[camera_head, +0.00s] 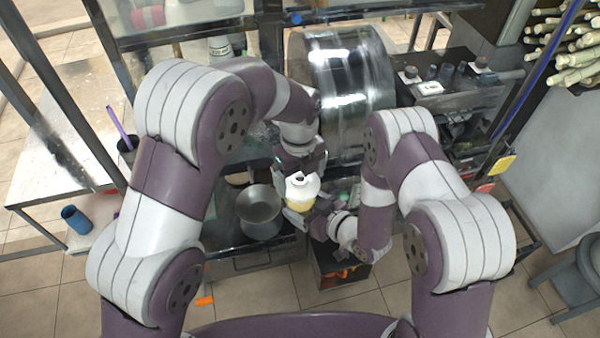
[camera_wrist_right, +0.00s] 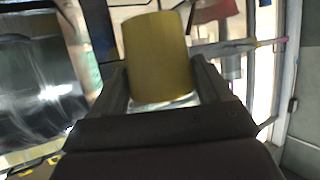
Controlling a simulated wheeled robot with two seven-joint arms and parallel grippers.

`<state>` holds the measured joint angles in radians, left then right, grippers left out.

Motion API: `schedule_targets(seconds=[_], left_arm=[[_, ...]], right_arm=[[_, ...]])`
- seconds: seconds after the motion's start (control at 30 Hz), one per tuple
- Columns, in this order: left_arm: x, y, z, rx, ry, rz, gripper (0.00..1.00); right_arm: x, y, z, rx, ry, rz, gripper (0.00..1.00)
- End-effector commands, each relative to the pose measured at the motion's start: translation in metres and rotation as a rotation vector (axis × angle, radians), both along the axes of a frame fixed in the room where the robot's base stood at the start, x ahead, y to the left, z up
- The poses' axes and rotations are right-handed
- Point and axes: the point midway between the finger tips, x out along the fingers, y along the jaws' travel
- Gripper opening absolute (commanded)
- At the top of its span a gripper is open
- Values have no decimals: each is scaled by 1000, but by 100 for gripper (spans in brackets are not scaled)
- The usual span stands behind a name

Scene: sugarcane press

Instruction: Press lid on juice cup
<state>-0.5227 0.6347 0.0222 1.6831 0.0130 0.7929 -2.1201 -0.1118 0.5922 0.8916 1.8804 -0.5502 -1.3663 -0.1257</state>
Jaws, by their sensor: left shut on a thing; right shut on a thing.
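The juice cup (camera_head: 297,206) shows yellow below a white lid (camera_head: 302,186) in the head view. The lid sits at the cup's top; whether it is fully seated I cannot tell. My left gripper (camera_head: 301,172) is shut on the lid from the far side. My right gripper (camera_head: 302,219) is shut on the cup from the near side. In the right wrist view, the yellow cup (camera_wrist_right: 157,57) stands between the two fingers of my right gripper (camera_wrist_right: 160,85). The left gripper is not clear in that view.
A metal pot (camera_head: 259,203) stands just left of the cup. The large shiny press drum (camera_head: 345,75) is behind the arms. A dark holder with a purple stick (camera_head: 118,128) and a blue cup (camera_head: 76,220) are at the left. Cane sticks (camera_head: 572,60) lie at the upper right.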

Motion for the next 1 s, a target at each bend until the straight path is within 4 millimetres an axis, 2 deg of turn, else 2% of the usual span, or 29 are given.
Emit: schedule_targets(seconds=[0.47,0.5,0.87,1.0], left_arm=[[0,0,-9,0,0,1,66],[0,0,-9,0,0,1,100],[0,0,-9,0,0,0,100],[0,0,-2,-1,-2,0,100]], right_arm=[[0,0,1,1,-2,0,23],[0,0,1,1,-2,0,23],[0,0,1,1,-2,0,23],[0,0,1,1,-2,0,23]])
